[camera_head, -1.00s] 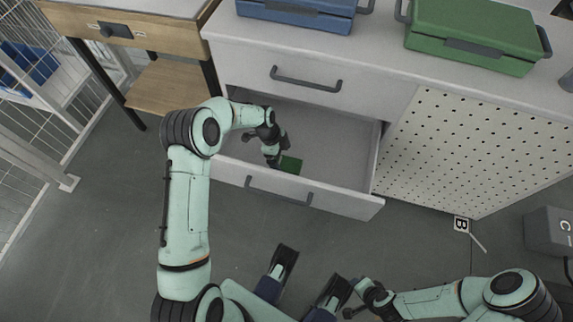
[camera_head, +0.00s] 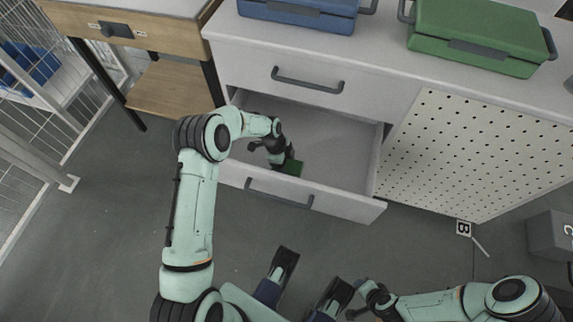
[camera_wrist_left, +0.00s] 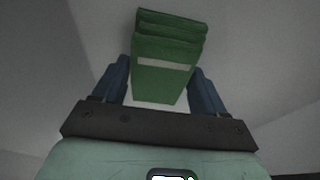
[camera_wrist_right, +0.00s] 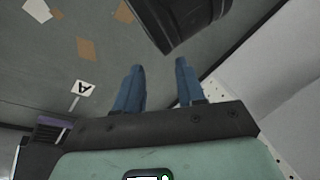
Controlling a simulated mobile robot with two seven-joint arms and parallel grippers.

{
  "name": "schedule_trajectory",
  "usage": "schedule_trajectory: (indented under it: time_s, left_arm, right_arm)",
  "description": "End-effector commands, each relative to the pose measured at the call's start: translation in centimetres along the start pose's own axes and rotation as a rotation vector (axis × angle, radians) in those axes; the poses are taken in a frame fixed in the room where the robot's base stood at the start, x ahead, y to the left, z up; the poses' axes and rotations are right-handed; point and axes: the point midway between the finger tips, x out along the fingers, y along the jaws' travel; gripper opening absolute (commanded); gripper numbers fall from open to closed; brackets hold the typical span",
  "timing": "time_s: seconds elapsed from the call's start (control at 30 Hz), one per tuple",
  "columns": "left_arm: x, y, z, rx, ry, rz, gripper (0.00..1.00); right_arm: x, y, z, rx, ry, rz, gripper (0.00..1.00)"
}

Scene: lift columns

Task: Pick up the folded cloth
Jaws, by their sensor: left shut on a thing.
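The folded green cloth (camera_head: 293,168) is in the open drawer (camera_head: 345,205), near its front wall. In the left wrist view the cloth (camera_wrist_left: 167,58) shows several folded layers and a pale stripe. My left gripper (camera_head: 285,161) reaches down into the drawer and is shut on the cloth, with a blue finger on each side of it. Whether the cloth touches the drawer floor I cannot tell. My right gripper (camera_wrist_right: 160,68) is open and empty, with its blue fingers apart above the floor.
A blue case (camera_head: 300,14) and a green case (camera_head: 480,38) stand on the white counter (camera_head: 385,62) above the drawer. A wooden table (camera_head: 135,48) stands at the left. A perforated panel (camera_head: 450,150) is right of the drawer.

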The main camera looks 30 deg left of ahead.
Motion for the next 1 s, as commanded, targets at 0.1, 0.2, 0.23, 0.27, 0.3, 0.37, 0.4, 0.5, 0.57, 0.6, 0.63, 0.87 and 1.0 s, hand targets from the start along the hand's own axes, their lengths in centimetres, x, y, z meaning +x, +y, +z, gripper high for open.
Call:
schedule_trajectory:
  time_s: [0.1,0.2,0.23,0.27,0.3,0.37,0.4,0.5,0.57,0.6,0.63,0.87,1.0]
  left_arm:
    - [-0.6,-0.1,-0.2,0.001,0.000,-0.002,0.42]
    - [-1.6,-0.1,-0.5,0.001,0.001,-0.002,0.42]
    - [-2.0,-0.1,-0.6,0.001,0.001,-0.002,0.42]
    - [-2.5,-0.1,-0.7,0.001,0.001,-0.002,0.42]
    - [-3.2,-0.1,-0.9,0.000,0.001,-0.003,0.42]
    - [-4.6,-0.1,-1.3,0.001,0.001,-0.005,0.42]
    - [-5.6,-0.1,-1.6,0.002,0.001,-0.005,0.42]
    - [-8.5,-0.1,-2.3,0.001,0.001,-0.006,0.42]
    - [-10.3,-0.1,-2.8,0.002,0.000,-0.005,0.42]
    - [-11.4,-0.1,-3.1,0.002,0.000,-0.006,0.42]
    - [-12.2,-0.1,-3.4,0.002,0.000,-0.005,0.42]
    - [-17.1,0.0,-4.7,0.001,0.000,-0.004,0.42]
    - [-18.6,0.0,-5.2,0.000,0.000,-0.002,0.42]
  right_arm:
    - [-0.2,-0.1,0.2,0.000,-0.006,0.000,0.39]
    - [-0.5,-0.1,0.5,-0.001,-0.015,-0.001,0.39]
    - [-0.6,-0.2,0.7,-0.001,-0.020,-0.001,0.39]
    - [-0.7,-0.2,0.8,-0.002,-0.025,-0.002,0.39]
    - [-0.9,-0.3,1.1,-0.002,-0.032,-0.002,0.39]
    - [-1.3,-0.4,1.5,-0.003,-0.043,-0.003,0.39]
    - [-1.6,-0.5,1.8,-0.004,-0.052,-0.004,0.39]
    - [-2.3,-0.8,2.7,-0.007,-0.080,-0.005,0.39]
    - [-2.8,-0.9,3.2,-0.008,-0.097,-0.006,0.39]
    - [-3.0,-1.0,3.6,-0.009,-0.108,-0.007,0.39]
    - [-3.3,-1.1,3.8,-0.010,-0.115,-0.007,0.39]
    - [-4.4,-1.4,5.2,-0.013,-0.160,-0.009,0.39]
    - [-4.7,-1.5,5.7,-0.014,-0.175,-0.010,0.39]
